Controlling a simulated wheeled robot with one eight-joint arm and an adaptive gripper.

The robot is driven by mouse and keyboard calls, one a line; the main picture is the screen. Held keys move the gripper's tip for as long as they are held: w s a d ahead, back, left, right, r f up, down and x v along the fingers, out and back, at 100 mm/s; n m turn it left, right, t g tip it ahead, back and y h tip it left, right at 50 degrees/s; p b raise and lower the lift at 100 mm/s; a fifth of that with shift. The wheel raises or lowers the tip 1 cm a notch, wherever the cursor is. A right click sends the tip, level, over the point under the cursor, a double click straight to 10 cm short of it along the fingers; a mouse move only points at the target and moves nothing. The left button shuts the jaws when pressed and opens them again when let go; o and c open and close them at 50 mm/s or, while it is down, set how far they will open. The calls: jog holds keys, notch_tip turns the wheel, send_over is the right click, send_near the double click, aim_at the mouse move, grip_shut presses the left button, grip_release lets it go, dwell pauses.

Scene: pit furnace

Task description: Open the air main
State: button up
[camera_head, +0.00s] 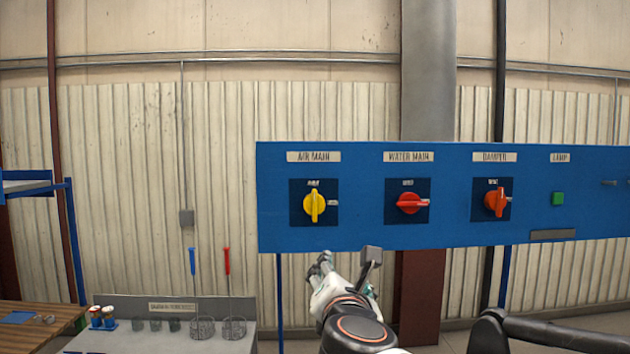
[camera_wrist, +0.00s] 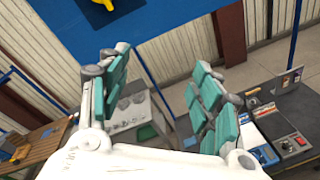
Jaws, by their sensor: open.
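The yellow air main knob (camera_head: 314,205) sits on a dark square plate at the left of the blue panel (camera_head: 360,232), under the label AIR MAIN. Its handle stands upright, and a small pale label is at its right. My gripper (camera_head: 325,264) is below the panel's lower edge, under the air main knob and apart from it. In the wrist view my gripper (camera_wrist: 160,92) is open and empty, with its teal pads spread. The yellow knob (camera_wrist: 104,3) shows there only in part, cut off by the top edge.
The red water main knob (camera_head: 409,203), orange-red damper knob (camera_head: 496,203) and green lamp button (camera_head: 558,199) are to the right on the panel. A grey bench (camera_head: 240,345) with baskets and beakers is at lower left. The space before the panel is clear.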

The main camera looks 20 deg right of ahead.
aim_at(315, 205)
jog(key=w+a+r+n+t+y+p, duration=0.1)
jog(key=a+r+n+p, duration=0.15)
jog(key=r, duration=0.25)
jog(key=w+a+r+n+t+p, duration=0.1)
jog(key=r+n+p, duration=0.2)
jog(key=r, duration=0.2)
jog(key=p+x, duration=0.2)
jog(key=x, duration=1.2)
jog(key=shift+s+d, duration=0.1)
jog(key=shift+d, duration=0.1)
jog(key=c, duration=1.1)
